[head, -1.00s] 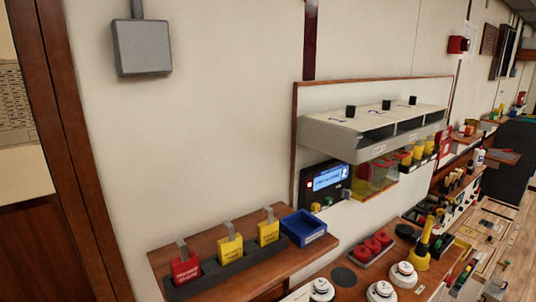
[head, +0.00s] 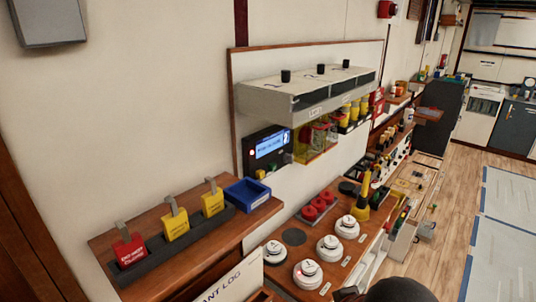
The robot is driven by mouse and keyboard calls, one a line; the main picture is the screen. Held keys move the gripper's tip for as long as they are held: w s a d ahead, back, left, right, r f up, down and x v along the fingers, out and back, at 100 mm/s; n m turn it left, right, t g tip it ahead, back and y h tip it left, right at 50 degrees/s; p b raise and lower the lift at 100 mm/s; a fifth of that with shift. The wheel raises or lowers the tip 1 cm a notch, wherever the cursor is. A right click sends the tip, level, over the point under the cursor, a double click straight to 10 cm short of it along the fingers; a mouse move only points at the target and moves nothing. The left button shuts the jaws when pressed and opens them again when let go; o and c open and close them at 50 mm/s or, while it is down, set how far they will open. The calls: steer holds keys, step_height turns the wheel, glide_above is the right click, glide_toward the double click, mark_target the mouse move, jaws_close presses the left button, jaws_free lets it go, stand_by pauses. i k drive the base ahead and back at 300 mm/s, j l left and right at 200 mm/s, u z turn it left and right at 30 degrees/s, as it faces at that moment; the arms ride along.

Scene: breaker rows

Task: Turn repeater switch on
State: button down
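I cannot pick out a switch labelled repeater; the labels are too small to read. A dark panel with a lit blue screen (head: 270,146) is fixed to the wall board, with a small yellow knob (head: 260,173) at its lower edge. A grey-white box unit (head: 305,92) with several black knobs on top (head: 320,69) is mounted above and to the right of it. My gripper is not in view; a dark rounded shape at the bottom edge may be part of my arm.
A wooden shelf (head: 243,222) holds red and yellow tags (head: 176,220) and a blue tray (head: 247,194). White round detectors (head: 307,273) and red round pieces (head: 318,205) stand on the bench, with a yellow torch-like object (head: 361,197). Open wooden floor (head: 447,213) lies to the right.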

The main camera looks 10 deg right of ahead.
mark_target(288, 159)
steer(key=i+l+z, duration=0.2)
steer(key=z, duration=0.2)
steer(key=i+l+z, duration=0.4)
steer(key=k+j, duration=0.1)
